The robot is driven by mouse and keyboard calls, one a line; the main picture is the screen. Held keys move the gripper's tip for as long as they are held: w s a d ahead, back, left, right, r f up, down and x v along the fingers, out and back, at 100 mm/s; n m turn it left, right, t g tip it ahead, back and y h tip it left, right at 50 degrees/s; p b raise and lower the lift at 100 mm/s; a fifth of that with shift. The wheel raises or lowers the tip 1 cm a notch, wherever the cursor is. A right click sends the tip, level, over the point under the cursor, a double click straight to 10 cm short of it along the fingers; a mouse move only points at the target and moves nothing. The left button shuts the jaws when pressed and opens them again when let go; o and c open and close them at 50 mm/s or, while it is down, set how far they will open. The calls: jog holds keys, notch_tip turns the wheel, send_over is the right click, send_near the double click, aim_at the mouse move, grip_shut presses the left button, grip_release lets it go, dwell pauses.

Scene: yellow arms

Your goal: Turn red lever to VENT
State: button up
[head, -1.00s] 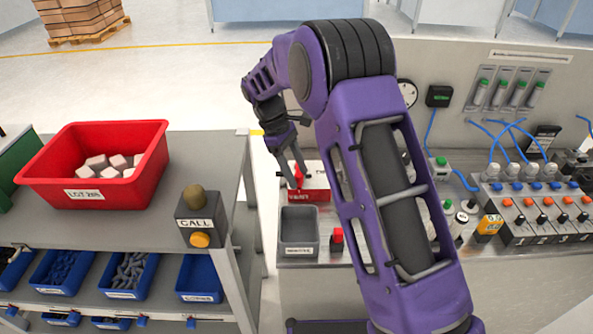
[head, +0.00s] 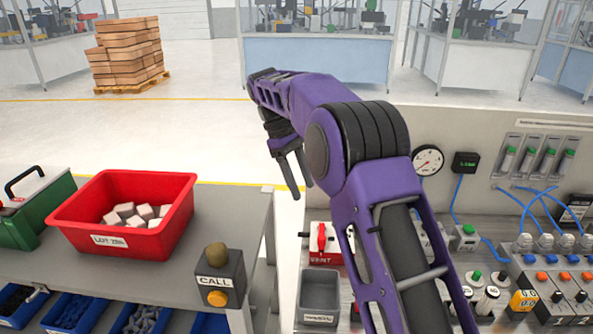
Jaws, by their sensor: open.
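The red lever (head: 321,236) stands upright on a red and white box on the bench, in the head view right of centre. The word VENT (head: 322,256) shows on the red front face of the box, below the lever. My gripper (head: 300,193) is open and empty, with its two dark fingers pointing down. In the picture it is above and slightly left of the lever, clear of it. The right end of the box is partly hidden behind my purple arm.
A grey bin (head: 318,297) sits in front of the lever box. A CALL button box (head: 219,277) and a red crate of pale blocks (head: 181,215) stand on the left bench. A gauge (head: 428,160) and several valves are at the right.

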jog(key=shift+v, duration=1.55)
